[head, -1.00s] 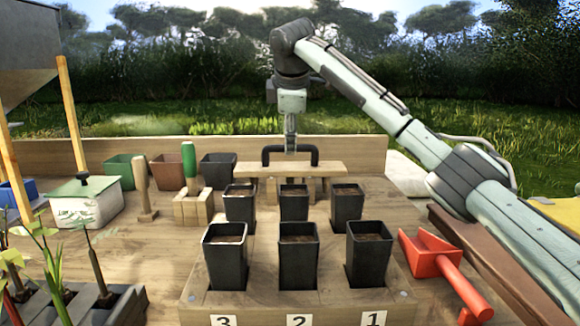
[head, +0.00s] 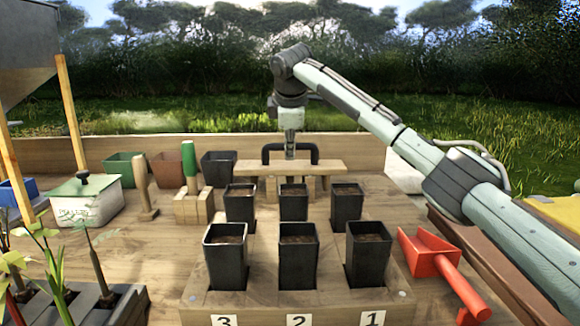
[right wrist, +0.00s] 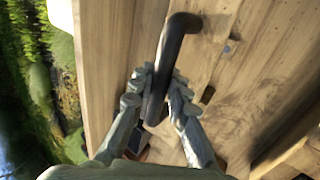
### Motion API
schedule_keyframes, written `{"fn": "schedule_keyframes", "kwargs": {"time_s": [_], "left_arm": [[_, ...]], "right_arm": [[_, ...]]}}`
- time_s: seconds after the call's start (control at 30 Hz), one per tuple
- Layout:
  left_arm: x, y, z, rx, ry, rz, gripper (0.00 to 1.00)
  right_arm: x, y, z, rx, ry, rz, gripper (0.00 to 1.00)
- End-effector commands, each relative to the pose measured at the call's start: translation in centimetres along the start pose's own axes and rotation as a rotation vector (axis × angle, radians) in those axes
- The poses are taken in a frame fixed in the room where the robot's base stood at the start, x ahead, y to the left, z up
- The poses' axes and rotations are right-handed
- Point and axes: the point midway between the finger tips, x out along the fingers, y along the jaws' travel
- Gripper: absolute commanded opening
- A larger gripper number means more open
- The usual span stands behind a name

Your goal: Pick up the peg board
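The peg board (head: 332,167) is a pale wooden board with a black arched handle (head: 313,152), standing at the back middle of the table. My right gripper (head: 290,157) points straight down at the middle of the handle. In the right wrist view, the fingers of my right gripper (right wrist: 162,82) lie close along both sides of the black handle (right wrist: 176,38), with no clear gap. The gripper appears shut on it. The board still rests at table level. My left gripper is not in view.
Black pots (head: 298,255) with soil stand in a numbered holder in front of the board. A green-handled tool (head: 189,160) in a wooden block and a lidded tin (head: 90,203) are at left. A red scoop (head: 430,254) lies at right. A wooden ledge (head: 355,148) runs behind.

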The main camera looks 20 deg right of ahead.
Motion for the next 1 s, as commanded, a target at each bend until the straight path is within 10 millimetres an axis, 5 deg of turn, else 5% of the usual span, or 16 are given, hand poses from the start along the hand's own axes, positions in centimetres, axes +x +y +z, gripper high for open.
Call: {"fn": "schedule_keyframes", "kwargs": {"time_s": [0.63,0.9,1.0], "left_arm": [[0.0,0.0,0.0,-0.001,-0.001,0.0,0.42],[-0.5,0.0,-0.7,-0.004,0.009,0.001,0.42],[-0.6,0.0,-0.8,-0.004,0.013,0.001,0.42]], "right_arm": [[-0.6,0.4,-0.1,0.001,0.002,0.003,0.0],[-4.0,2.6,-0.3,0.0,0.005,0.005,0.0],[-4.9,2.7,-2.5,-0.004,0.004,0.003,0.0]]}}
